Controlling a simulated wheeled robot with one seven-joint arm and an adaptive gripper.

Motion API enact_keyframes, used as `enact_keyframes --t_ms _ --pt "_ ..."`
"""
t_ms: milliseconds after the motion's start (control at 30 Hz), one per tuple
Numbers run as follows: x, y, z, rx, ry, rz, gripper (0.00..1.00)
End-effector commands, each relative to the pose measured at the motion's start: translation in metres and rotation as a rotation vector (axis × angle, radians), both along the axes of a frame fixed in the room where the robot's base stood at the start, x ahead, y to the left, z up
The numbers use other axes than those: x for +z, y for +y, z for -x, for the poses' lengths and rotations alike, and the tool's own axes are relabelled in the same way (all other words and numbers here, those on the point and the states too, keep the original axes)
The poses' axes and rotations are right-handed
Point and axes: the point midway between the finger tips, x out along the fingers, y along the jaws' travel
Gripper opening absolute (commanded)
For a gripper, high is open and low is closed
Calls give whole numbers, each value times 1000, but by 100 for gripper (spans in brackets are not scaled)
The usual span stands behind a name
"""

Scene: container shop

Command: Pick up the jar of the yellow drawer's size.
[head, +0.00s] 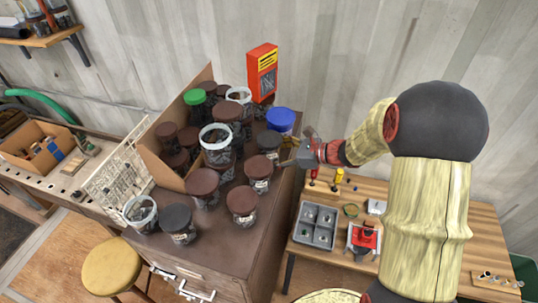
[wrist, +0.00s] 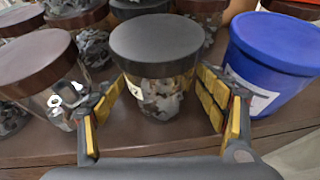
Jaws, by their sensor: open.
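My gripper (head: 303,153) is open at the right edge of the cabinet top. In the wrist view its two yellow-padded fingers (wrist: 160,105) stand either side of a clear jar with a black lid (wrist: 156,65) and small parts inside. I cannot tell whether either finger touches it. That jar also shows in the head view (head: 269,141). A brown-lidded jar (wrist: 38,75) is close to the left finger, and a blue-lidded blue tub (wrist: 270,60) is close to the right finger. No yellow drawer is recognisable, so I cannot match a jar to its size.
Several other jars crowd the dark cabinet top (head: 225,245), including a black-lidded one (head: 179,223) at the front and a green-lidded one (head: 195,97) at the back. A workbench (head: 455,215) with a grey tray (head: 315,225) is at right.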

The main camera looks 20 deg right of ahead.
Motion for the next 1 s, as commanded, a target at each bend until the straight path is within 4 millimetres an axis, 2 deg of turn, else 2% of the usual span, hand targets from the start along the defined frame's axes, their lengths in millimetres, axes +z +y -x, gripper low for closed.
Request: enact_keyframes --t_ms 300,1000 --pt "-3 4 -4 -1 0 0 73" --pt "-3 4 -4 -1 -1 1 33"
